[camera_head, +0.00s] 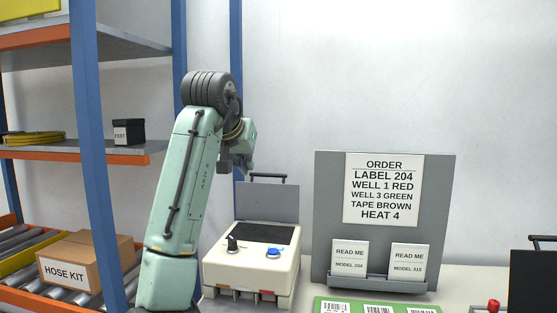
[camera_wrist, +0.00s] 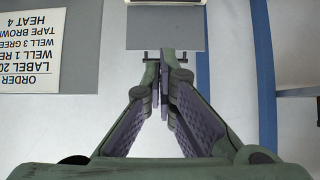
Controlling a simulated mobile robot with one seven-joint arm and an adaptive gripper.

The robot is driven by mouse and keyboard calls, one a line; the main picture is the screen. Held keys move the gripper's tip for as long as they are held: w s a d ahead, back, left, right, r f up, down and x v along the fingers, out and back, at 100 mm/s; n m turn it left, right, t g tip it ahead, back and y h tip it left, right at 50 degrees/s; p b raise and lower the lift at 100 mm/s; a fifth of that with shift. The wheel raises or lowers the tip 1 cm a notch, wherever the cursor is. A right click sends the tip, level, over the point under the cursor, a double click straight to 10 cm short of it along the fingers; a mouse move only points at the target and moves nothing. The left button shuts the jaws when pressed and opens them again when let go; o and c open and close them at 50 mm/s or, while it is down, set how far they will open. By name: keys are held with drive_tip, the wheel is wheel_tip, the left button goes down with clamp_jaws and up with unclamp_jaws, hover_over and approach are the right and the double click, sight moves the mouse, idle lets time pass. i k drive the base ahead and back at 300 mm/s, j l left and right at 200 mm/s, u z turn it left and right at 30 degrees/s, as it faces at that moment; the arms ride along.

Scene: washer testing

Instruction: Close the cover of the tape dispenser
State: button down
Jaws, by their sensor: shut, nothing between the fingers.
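A cream box with a dark top panel, a black knob and a blue knob, which I take for the tape dispenser (camera_head: 250,262), stands on the bench in the head view. Its grey cover (camera_head: 268,203) stands raised at the back, with a dark bar handle (camera_head: 267,177) along the top edge. In the wrist view the cover (camera_wrist: 165,32) shows at the top, its handle partly hidden by my fingertips. My gripper (camera_head: 236,166) is above and left of the cover in the head view. In the wrist view my gripper (camera_wrist: 168,68) is shut and empty, close to the handle; contact is unclear.
A grey board (camera_head: 332,210) with an order sheet and two READ ME cards stands right of the dispenser. A green label sheet (camera_head: 345,302) lies in front. A black panel (camera_head: 532,285) and a red knob are at the right edge. A shelf rack (camera_head: 88,130) stands left.

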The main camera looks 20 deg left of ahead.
sight(255, 201)
drive_tip(key=i+j, duration=0.15)
drive_tip(key=i, duration=0.3)
drive_tip(key=i+j, duration=0.2)
drive_tip(key=i, duration=0.2)
